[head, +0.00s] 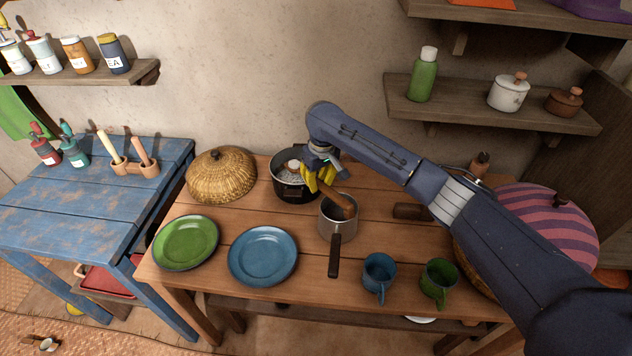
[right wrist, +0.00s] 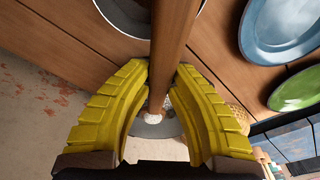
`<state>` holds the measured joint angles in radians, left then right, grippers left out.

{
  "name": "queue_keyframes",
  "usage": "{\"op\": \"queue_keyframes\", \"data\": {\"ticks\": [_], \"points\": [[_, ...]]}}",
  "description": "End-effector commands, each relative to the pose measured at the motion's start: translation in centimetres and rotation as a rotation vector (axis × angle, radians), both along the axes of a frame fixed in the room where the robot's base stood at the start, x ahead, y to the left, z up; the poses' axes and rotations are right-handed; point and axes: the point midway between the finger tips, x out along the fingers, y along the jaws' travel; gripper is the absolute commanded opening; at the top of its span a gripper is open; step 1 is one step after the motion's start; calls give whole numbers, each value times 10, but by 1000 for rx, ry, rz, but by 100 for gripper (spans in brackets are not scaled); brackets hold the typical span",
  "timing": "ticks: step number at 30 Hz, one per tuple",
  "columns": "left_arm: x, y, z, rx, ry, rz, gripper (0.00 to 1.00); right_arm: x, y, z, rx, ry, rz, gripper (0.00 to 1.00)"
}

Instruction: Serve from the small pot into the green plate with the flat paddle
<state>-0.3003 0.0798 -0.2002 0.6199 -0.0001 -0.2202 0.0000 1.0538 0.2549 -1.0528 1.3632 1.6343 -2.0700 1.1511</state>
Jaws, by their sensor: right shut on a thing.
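My right gripper (head: 322,180), with yellow fingers, is shut on the wooden handle of the flat paddle (head: 343,204). The handle also passes between its fingers in the right wrist view (right wrist: 174,35). The paddle slants down into the small pot (head: 338,229), a grey metal pot with a dark handle toward the table's front. The paddle's lower end is hidden inside the pot. The green plate (head: 187,242) lies flat at the table's left front, left of the gripper, and looks empty. It also shows in the right wrist view (right wrist: 298,90). My left gripper is not in view.
A blue plate (head: 262,256) lies between the green plate and the small pot. A black pot (head: 296,189) stands just behind the gripper, with a woven basket lid (head: 221,175) to its left. Blue (head: 378,275) and green (head: 438,281) mugs stand at the front right.

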Motion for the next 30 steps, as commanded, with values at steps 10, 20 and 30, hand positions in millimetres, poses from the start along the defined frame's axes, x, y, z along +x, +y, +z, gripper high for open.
{"op": "queue_keyframes", "data": {"ticks": [10,20,30], "points": [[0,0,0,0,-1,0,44,-13,-7,16,36,-74,0,0],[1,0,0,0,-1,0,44,-25,-12,30,69,-142,0,0],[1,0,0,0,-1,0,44,-27,-13,43,108,-221,1,0]]}}
